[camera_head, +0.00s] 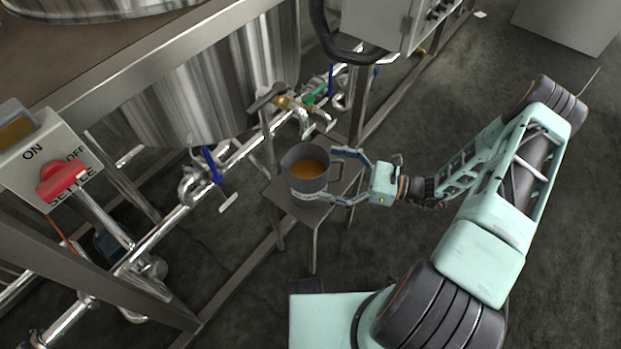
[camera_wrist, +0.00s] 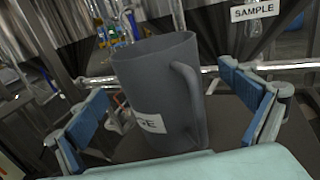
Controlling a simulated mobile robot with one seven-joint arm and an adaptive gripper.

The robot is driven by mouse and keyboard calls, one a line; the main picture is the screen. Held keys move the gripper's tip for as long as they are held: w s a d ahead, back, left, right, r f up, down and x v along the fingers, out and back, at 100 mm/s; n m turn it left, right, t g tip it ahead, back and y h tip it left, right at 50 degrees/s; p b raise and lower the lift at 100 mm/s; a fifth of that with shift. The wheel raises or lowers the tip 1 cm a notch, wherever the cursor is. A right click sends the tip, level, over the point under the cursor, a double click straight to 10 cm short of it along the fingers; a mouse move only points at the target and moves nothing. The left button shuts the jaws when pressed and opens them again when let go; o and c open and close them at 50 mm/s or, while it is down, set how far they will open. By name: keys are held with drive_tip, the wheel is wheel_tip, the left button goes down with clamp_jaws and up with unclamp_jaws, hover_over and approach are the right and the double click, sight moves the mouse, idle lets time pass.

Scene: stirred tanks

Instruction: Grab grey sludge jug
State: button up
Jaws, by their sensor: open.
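The grey sludge jug (camera_head: 301,184) stands upright on a small metal stand (camera_head: 280,203), with orange-brown liquid inside and its handle toward the right, on my gripper's side. In the wrist view the jug (camera_wrist: 158,92) fills the middle, with a white label partly readable as "GE" and its handle on the right. My gripper (camera_head: 344,174) is open at the jug's right side. In the wrist view its blue finger pads (camera_wrist: 165,112) lie on either side of the jug, apart from it. The jug's far side is hidden.
A large steel tank (camera_head: 215,88) and pipework with blue-handled valves (camera_head: 211,165) stand behind and left of the stand. A control box with a red switch (camera_head: 62,182) is at the left. A grey cabinet (camera_head: 376,22) stands above.

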sight(290, 165)
drive_tip(key=x, duration=0.5)
drive_tip(key=shift+s+b, duration=0.1)
drive_tip(key=shift+b, duration=0.3)
drive_tip(key=c, duration=2)
drive_tip(key=shift+c, duration=0.9)
drive_tip(key=shift+r, duration=0.2)
